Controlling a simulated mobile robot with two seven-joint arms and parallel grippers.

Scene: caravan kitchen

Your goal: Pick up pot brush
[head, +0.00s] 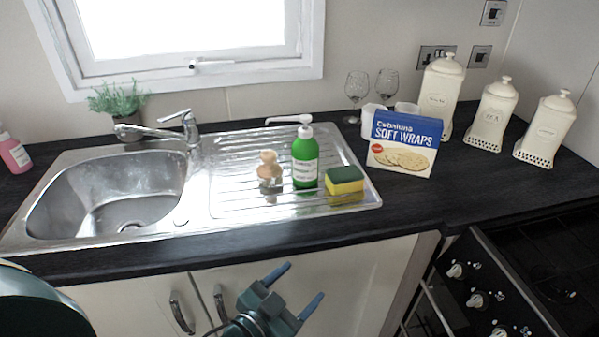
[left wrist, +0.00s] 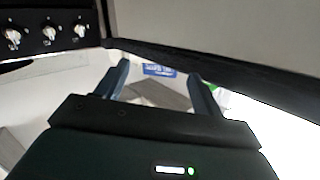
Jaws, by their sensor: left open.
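The pot brush (head: 269,168) is a small light-wood brush with a round knob. It stands on the ribbed steel drainer, just left of a green bottle (head: 305,160). My left gripper (head: 298,285) is open and empty, in front of the cabinet doors and below the counter edge, well short of the brush. Its two fingers (left wrist: 160,80) show apart in the left wrist view, with nothing between them. The brush cannot be made out in the left wrist view. My right gripper is not seen.
A yellow-green sponge (head: 345,181) lies right of the bottle. A soft wraps box (head: 404,143), two glasses and cream canisters (head: 490,115) stand further right. The sink bowl (head: 105,195) is left, the tap (head: 180,125) behind. The counter's front edge (head: 250,254) lies between gripper and brush.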

